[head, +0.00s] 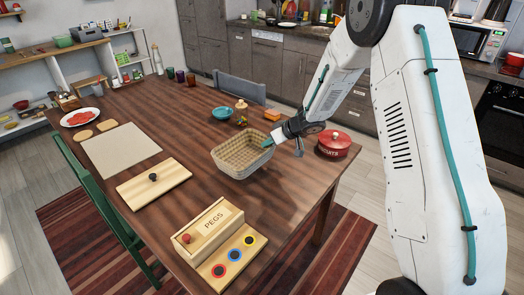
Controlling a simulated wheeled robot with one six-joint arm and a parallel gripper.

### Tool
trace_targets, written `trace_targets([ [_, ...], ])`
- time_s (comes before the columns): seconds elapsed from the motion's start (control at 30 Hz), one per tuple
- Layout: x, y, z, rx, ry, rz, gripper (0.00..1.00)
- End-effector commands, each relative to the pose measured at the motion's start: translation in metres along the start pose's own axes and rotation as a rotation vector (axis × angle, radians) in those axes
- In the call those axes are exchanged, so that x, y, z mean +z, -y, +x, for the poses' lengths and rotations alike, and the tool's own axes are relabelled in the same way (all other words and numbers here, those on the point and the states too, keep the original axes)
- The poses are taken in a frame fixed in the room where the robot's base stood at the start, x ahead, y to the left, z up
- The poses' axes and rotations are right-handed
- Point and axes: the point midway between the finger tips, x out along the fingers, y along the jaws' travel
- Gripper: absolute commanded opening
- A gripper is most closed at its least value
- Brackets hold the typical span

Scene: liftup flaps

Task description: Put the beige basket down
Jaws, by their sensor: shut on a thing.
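The beige basket (238,160) is a woven, open-topped basket over the right-middle part of the wooden table. My gripper (269,142) is at its right rim and shut on it, with the arm reaching in from the right. The basket looks roughly level and empty as far as I can see. I cannot tell whether its bottom touches the table or hangs just above it.
A red lidded pot (333,144) stands right of the basket near the table edge. A teal bowl (223,113) is behind it. Bare wood (185,145) shows left of the basket.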

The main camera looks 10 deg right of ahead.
Motion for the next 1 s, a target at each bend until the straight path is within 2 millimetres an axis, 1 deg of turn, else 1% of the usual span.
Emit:
trace_targets([
  [0.03,0.005,-0.001,0.005,-0.001,0.001,0.0,0.0],
  [0.17,0.012,-0.003,0.012,0.0,0.0,0.0,0.0],
  [0.3,0.027,-0.007,0.027,0.0,0.001,0.001,0.0],
  [0.4,0.033,-0.009,0.034,0.0,0.0,0.0,0.0],
  [0.8,0.037,-0.01,0.037,0.001,-0.001,0.0,0.0],
  [0.83,0.037,-0.01,0.037,0.001,-0.001,0.0,0.11],
  [0.9,0.037,-0.01,0.037,0.001,-0.001,0.0,0.27],
  [1.0,0.037,-0.01,0.037,0.001,-0.001,-0.001,0.27],
])
